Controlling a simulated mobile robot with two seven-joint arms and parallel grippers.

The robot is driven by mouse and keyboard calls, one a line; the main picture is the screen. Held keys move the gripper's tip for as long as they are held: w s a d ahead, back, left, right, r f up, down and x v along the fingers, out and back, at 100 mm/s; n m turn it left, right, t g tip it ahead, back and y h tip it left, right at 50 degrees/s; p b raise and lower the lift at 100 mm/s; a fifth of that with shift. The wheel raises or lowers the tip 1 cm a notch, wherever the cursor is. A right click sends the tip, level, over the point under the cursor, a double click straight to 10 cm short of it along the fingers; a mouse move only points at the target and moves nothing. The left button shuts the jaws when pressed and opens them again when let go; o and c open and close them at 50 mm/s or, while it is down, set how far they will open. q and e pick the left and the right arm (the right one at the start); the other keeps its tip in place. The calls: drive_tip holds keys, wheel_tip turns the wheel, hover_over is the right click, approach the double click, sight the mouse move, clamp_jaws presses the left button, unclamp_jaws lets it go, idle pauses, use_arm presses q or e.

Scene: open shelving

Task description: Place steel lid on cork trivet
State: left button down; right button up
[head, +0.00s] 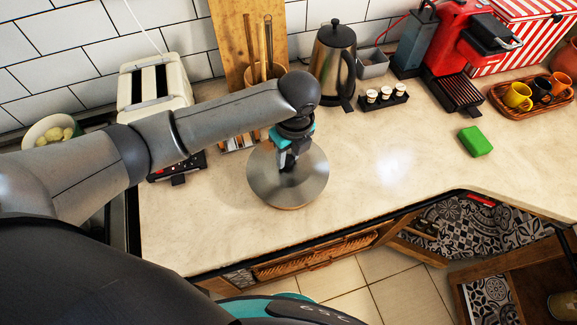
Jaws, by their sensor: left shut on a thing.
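The steel lid (303,184) is a round, shiny disc over the pale counter, in the middle of the head view. My left gripper (287,165) points down at the lid's centre and is shut on it, at the knob, which the fingers hide. A thin tan edge, likely the cork trivet (292,208), shows under the lid's front rim; the rest of it is hidden by the lid. I cannot tell whether the lid touches it. My right gripper is not in view.
A green sponge (475,141) and a wicker tray (531,112) with mugs lie right. The counter between lid and sponge is clear.

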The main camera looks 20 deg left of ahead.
sight(289, 167)
use_arm(q)
drive_tip(key=shift+f+b, duration=0.35)
drive_tip(key=shift+f, duration=2.1)
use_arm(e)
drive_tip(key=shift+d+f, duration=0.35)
use_arm(q)
drive_tip(key=c, duration=0.6)
unclamp_jaws()
drive_tip(key=shift+f, duration=0.15)
drive_tip(key=shift+o, duration=0.2)
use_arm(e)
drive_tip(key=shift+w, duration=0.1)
use_arm(q)
wheel_tip(289, 167, up, 12)
drive_tip(key=d+p, duration=0.1)
drive_tip(key=p, duration=0.1)
drive_tip(key=shift+s, duration=0.4)
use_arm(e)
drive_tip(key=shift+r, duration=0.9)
use_arm(q)
drive_tip(key=shift+d, duration=0.1)
